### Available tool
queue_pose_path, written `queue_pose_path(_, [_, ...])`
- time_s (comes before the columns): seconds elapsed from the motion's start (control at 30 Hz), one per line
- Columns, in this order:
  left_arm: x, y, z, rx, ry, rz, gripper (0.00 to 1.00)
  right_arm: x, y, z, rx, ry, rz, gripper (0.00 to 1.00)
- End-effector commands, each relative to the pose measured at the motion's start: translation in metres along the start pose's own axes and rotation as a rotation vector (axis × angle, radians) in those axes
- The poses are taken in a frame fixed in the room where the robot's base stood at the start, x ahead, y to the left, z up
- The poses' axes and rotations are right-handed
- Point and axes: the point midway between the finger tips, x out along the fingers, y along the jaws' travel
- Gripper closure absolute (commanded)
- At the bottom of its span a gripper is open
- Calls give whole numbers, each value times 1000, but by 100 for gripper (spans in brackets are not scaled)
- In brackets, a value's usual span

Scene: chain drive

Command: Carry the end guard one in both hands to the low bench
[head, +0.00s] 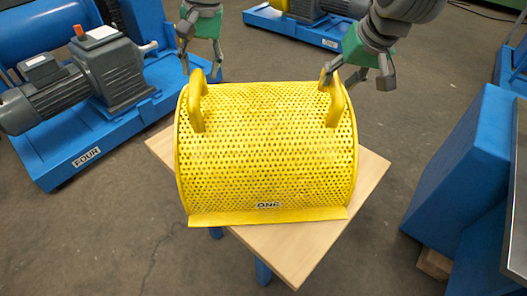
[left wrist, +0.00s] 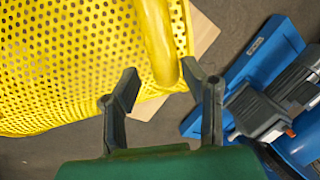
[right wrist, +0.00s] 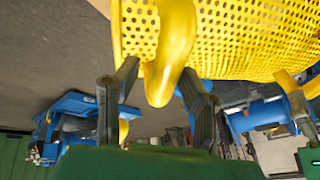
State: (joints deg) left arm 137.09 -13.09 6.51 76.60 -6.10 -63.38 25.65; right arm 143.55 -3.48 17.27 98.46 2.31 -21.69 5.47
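The end guard one (head: 265,150) is a yellow perforated curved cover with a label reading ONE. It sits on the wooden top of the low bench (head: 290,262), its front flange towards me. Its left handle (head: 197,108) and right handle (head: 336,104) stand up at the two ends. My left gripper (head: 202,72) is open just behind the left handle; in the left wrist view that handle (left wrist: 156,40) lies just beyond the parted fingers. My right gripper (head: 356,82) is open at the right handle, which shows between its parted fingers in the right wrist view (right wrist: 168,60).
A blue machine base labelled FOUR (head: 88,157) with a grey motor (head: 105,68) stands at the left. A blue block-like stand (head: 465,165) is at the right. Another blue base (head: 290,27) is at the back. Grey floor lies open around the bench.

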Motion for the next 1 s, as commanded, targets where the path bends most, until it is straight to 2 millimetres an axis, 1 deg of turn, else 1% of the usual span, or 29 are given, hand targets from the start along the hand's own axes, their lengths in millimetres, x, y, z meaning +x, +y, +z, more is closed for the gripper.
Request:
queue_pose_path(0.13, [-3,-3,-1,0,1,4,62,1,-3,0,-1,-1,4,64])
queue_pose_path(0.27, [-20,-4,-2,0,2,6,62,1,-4,0,-2,-2,6,64])
queue_pose_path(0.5, [-73,0,-2,0,4,4,62,1,-3,0,-2,-2,4,64])
queue_pose_path(0.6, [-91,0,-1,0,2,2,62,1,-2,0,-1,-1,3,64])
queue_pose_path(0.7, [-106,2,-2,0,1,1,62,1,-1,0,0,-1,2,64])
queue_pose_path(0.87, [-117,1,-2,0,-1,1,62,-1,-3,0,-1,-1,3,64])
queue_pose_path(1.0, [-119,0,-1,0,-2,2,62,-15,-3,-2,-1,3,4,64])
